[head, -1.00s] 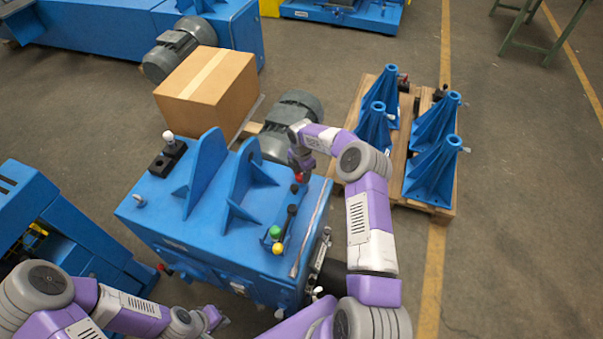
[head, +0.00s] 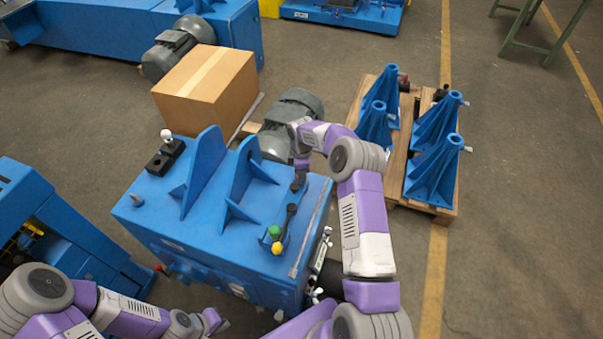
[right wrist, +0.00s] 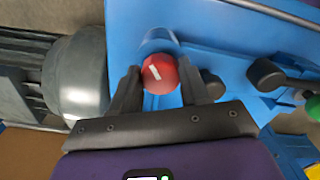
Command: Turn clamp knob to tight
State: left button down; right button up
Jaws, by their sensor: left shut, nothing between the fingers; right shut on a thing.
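The round red knob (right wrist: 159,73), with a white line on its face, sits on the blue machine (head: 262,262). The line runs slantwise in the right wrist view. My right gripper (head: 298,187) reaches down at the machine's far right part and hides the knob in the head view. In the right wrist view its two dark fingers are closed on either side of the red knob. My left gripper (head: 216,322) is shut and empty, low in the head view, in front of the machine. Whether the knob is tight cannot be told.
Beside the knob are a black-handled lever (head: 289,216), a green button (head: 274,232) and a yellow one (head: 277,248). A grey motor (head: 290,112) and a cardboard box (head: 207,88) stand behind. Blue brackets (head: 436,172) rest on a pallet at the right.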

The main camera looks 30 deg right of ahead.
jog(key=m, duration=0.6)
jog(key=shift+b, duration=0.4)
jog(key=m, duration=0.6)
jog(key=shift+a+m, duration=0.1)
jog(key=shift+m, duration=0.3)
jog(key=m, duration=0.6)
jog(key=shift+a, duration=0.1)
jog(key=m, duration=0.6)
jog(key=shift+m, duration=0.3)
jog(key=o, duration=1.1)
jog(key=shift+c, duration=0.2)
jog(key=shift+r, duration=0.1)
notch_tip(320, 180, up, 7)
jog(key=shift+r+p, duration=0.2)
jog(key=shift+p, duration=0.7)
